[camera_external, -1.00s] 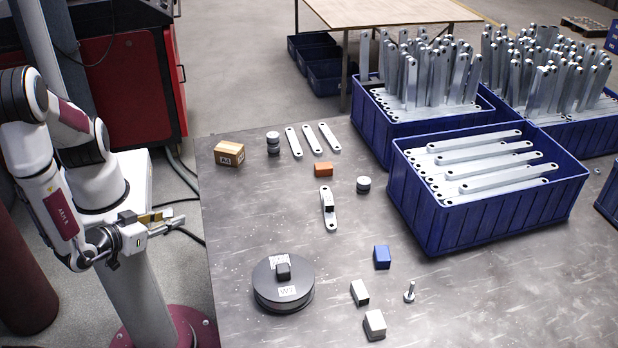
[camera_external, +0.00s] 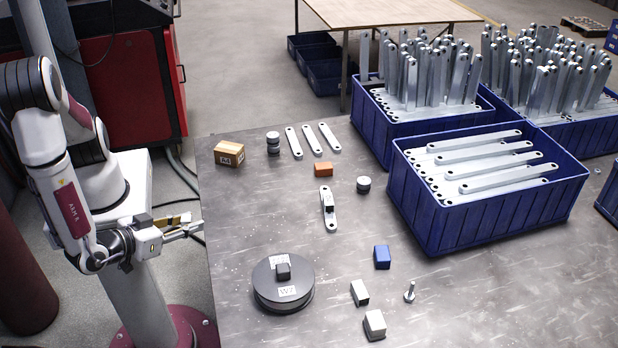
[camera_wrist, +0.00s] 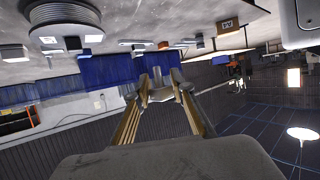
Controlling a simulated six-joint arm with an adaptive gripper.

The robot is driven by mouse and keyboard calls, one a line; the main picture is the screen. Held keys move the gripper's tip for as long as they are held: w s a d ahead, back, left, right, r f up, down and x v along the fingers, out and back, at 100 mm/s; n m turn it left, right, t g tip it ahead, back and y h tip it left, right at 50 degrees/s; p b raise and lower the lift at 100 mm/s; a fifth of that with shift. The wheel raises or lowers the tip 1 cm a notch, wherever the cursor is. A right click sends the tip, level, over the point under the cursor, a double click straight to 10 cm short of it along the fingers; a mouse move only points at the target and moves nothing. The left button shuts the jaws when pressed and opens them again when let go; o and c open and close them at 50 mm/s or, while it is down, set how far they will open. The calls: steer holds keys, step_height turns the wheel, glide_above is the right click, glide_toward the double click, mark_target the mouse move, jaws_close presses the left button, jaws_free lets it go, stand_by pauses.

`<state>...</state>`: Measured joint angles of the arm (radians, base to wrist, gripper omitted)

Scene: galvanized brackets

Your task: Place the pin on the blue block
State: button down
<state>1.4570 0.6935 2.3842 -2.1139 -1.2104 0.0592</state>
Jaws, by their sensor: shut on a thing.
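My gripper (camera_external: 188,229) is left of the table's left edge, away from the blue block. In the wrist view its fingers (camera_wrist: 161,88) are closed on a small grey metal piece (camera_wrist: 160,95). The fingers partly hide it, and I cannot tell its full shape. The blue block (camera_external: 382,257) sits on the table in front of the blue bin, with nothing on top. A silver bolt-like pin (camera_external: 410,292) stands upright on the table, right of and nearer than the blue block.
Two pale blocks (camera_external: 360,293) (camera_external: 375,325) and a dark round weight (camera_external: 265,297) are near the blue block. An orange block (camera_external: 323,169), a bracket (camera_external: 329,217) and a cardboard box (camera_external: 229,153) lie farther back. Blue bins (camera_external: 470,226) fill the right side.

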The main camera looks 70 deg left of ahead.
steer(key=w+d+m+t+h, duration=0.1)
steer(key=w+d+m+h, duration=0.1)
steer(key=w+d, duration=0.5)
steer(key=w+d+f+m+t+h, duration=0.1)
steer(key=w+d+m+h, duration=0.15)
steer(key=w, duration=0.85)
steer(key=w+d+m+t+h, duration=0.1)
steer(key=w+d+m+h, duration=0.1)
steer(key=w+d, duration=0.55)
steer(key=m+g+h, duration=0.2)
steer(key=m+h, duration=0.3)
steer(key=h, duration=0.2)
glide_above(383, 252)
steer(key=shift+f+t+y, duration=0.25)
steer(key=shift+f+t, duration=0.05)
steer(key=shift+f, duration=0.85)
steer(key=shift+f, duration=3.1)
